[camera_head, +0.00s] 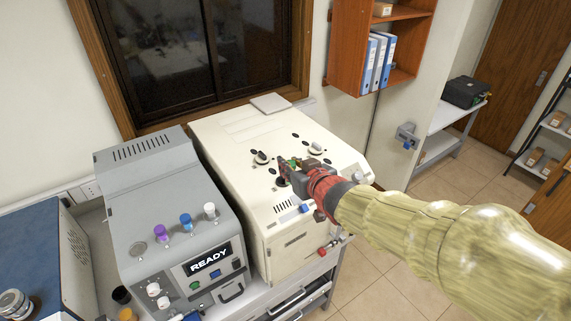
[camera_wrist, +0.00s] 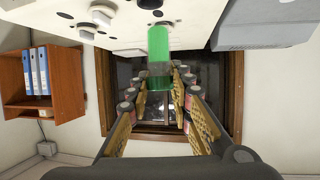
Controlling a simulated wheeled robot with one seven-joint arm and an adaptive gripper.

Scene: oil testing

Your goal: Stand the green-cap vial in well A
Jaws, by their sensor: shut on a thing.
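My gripper (camera_head: 288,171) is over the top of the cream machine (camera_head: 232,133), reaching in from the right. It is shut on the green-cap vial (camera_wrist: 158,46), whose green also shows between the fingers in the head view (camera_head: 295,162). In the wrist view the vial lies between the two fingers of my gripper (camera_wrist: 160,84). I cannot tell whether its lower end touches the machine or is in a hole. Several dark round holes show on the cream top; no letter is readable, so I cannot tell which well is A.
The grey machine (camera_head: 165,185) with a READY screen stands left of the cream one. Purple (camera_head: 160,231), blue (camera_head: 186,221) and white (camera_head: 210,210) caps stand on it, beside an empty round spot (camera_head: 139,249). Two knobs (camera_head: 262,157) rise from the cream top near my gripper.

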